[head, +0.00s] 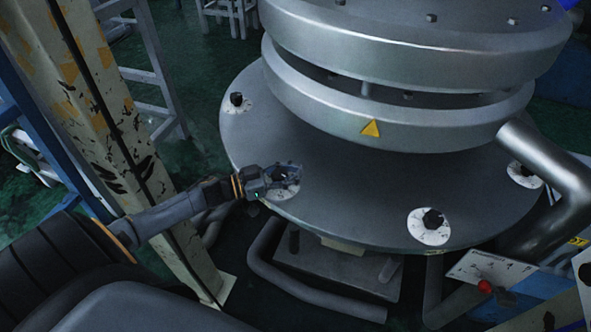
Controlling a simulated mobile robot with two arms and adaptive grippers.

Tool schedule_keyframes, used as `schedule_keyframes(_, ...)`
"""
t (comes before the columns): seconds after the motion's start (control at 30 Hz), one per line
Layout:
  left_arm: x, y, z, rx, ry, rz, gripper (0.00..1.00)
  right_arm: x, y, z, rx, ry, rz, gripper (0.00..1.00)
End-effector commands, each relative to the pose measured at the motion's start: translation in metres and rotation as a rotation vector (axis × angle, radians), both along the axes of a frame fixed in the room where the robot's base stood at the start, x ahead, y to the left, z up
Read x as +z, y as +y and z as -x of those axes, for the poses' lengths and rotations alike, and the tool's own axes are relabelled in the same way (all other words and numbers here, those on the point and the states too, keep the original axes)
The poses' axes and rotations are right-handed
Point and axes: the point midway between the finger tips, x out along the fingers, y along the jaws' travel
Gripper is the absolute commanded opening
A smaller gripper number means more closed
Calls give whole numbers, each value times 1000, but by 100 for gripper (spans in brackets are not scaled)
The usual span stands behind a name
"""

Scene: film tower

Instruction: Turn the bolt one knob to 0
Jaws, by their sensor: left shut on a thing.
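Several dark bolt knobs stand on white round dials on the grey round flange (350,190) of the metal tower. My left gripper (287,175) is at the dial (281,191) on the left front of the flange. It is shut on the knob there, and its fingers hide most of that knob. The dial's marks are too small to read. Other knobs show at the back left (236,98), at the front right (433,218) and at the far right (525,170). I cannot tell from the picture which is numbered one. My right gripper is not in view.
The tower's upper rings (400,110) rise over the flange. A thick pipe (560,190) bends down at the right. A panel with a red-knobbed lever (485,286) is at the lower right. A worn yellowish post (105,130) stands close to my left arm.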

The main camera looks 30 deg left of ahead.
Motion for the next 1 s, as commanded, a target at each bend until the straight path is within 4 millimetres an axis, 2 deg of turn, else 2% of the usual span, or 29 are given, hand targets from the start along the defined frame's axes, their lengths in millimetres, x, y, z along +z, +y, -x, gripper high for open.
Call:
schedule_keyframes(0.03,2,1,1,30,8,2,0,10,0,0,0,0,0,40)
schedule_keyframes(0.2,4,4,-1,158,9,5,0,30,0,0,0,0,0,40)
schedule_keyframes(0.5,1,14,-5,441,10,6,0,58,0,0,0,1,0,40)
schedule_keyframes(0.7,-2,20,-6,625,10,7,0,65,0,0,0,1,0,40)
schedule_keyframes(1.0,-4,28,-6,840,11,4,0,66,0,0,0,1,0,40)
